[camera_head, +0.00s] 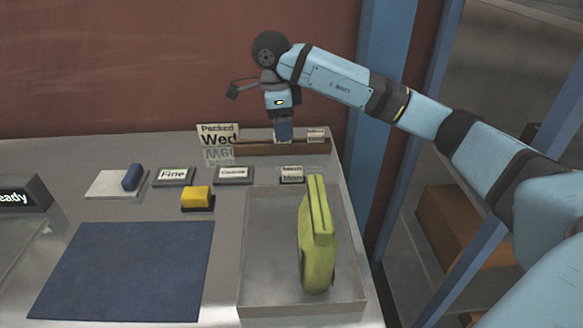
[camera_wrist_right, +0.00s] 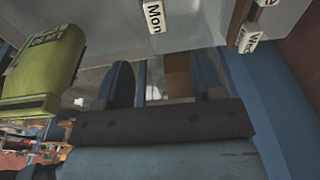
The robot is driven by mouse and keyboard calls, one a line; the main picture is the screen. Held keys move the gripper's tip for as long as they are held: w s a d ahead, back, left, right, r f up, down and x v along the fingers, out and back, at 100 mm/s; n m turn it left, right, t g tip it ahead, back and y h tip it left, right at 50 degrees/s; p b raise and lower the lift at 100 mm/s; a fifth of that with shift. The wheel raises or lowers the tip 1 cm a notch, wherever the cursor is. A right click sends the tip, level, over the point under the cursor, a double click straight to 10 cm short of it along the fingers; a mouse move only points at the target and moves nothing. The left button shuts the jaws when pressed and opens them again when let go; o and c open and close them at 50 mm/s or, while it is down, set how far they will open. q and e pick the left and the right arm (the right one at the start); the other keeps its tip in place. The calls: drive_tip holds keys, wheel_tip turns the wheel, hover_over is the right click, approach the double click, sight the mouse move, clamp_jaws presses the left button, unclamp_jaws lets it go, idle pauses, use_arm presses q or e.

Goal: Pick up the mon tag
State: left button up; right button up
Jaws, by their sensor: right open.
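The Mon tag (camera_head: 291,175) is a small white tag with black lettering. It sits on the grey worktop, just behind the clear tray; its small print is hard to read in the head view. In the right wrist view the Mon tag (camera_wrist_right: 153,17) shows at the top edge, partly cut off, beyond the fingertips. My right gripper (camera_head: 283,133) points down by the brown rack, behind the tag and apart from it. In the wrist view its two fingers (camera_wrist_right: 161,68) are spread with nothing between them. My left gripper is not in view.
A green pouch-like object (camera_head: 317,240) stands in the clear tray (camera_head: 270,245). A yellow block (camera_head: 196,196), label plates and a blue mat (camera_head: 125,270) lie left.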

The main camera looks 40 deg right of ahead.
sight(292, 169)
drive_tip(key=f, duration=0.4)
drive_tip(key=s+d+f, duration=0.1)
drive_tip(key=f, duration=0.8)
drive_tip(key=shift+s+d+f, duration=0.1)
drive_tip(key=shift+s+d, duration=0.05)
drive_tip(key=shift+s, duration=0.2)
drive_tip(key=c, duration=1)
